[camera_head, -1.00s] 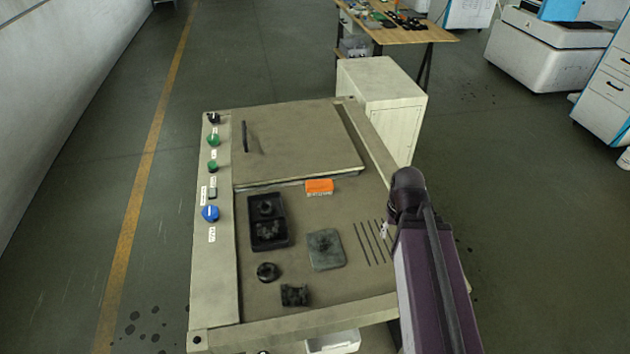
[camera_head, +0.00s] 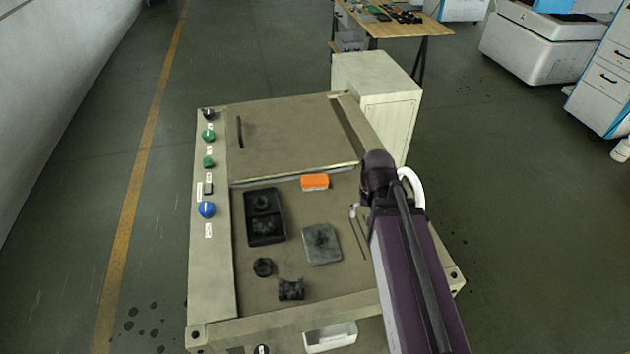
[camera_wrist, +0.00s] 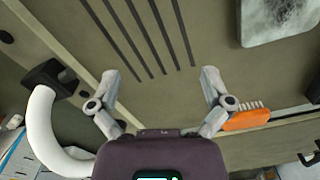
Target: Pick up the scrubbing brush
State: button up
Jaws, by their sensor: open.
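The orange scrubbing brush (camera_head: 315,182) lies on the machine's recessed bed, close to the front edge of the raised lid. In the wrist view the brush (camera_wrist: 246,120) shows its orange back and a row of pale bristles, partly behind the right finger. My gripper (camera_wrist: 158,82) is open and empty, with its two grey fingers spread over the bed. In the head view only a small part of a finger (camera_head: 354,211) shows beside my arm, to the right of and nearer than the brush.
The bed also holds a black tray (camera_head: 279,228), a grey-green plate (camera_head: 322,244), a dark ring (camera_head: 262,267), a dark block (camera_head: 291,289) and thin slots. The lid (camera_head: 290,140) stands higher behind the brush. A white curved tube (camera_wrist: 38,125) is left in the wrist view.

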jog(key=w+a+r+m+p, duration=0.5)
jog(key=w+a+m, duration=0.15)
jog(key=w, duration=0.35)
notch_tip(320, 180, up, 4)
jog(key=m+p, duration=0.3)
jog(key=m, duration=0.6)
send_over(315, 178)
jog(key=shift+d+f, duration=0.1)
jog(key=shift+f, duration=0.05)
jog(key=shift+f, duration=0.1)
notch_tip(315, 178, down, 8)
jog(key=b, duration=0.8)
jog(key=shift+f, duration=0.2)
jog(key=shift+s+f+b, duration=0.1)
jog(key=shift+f+b, duration=2.5)
jog(key=shift+b, duration=0.15)
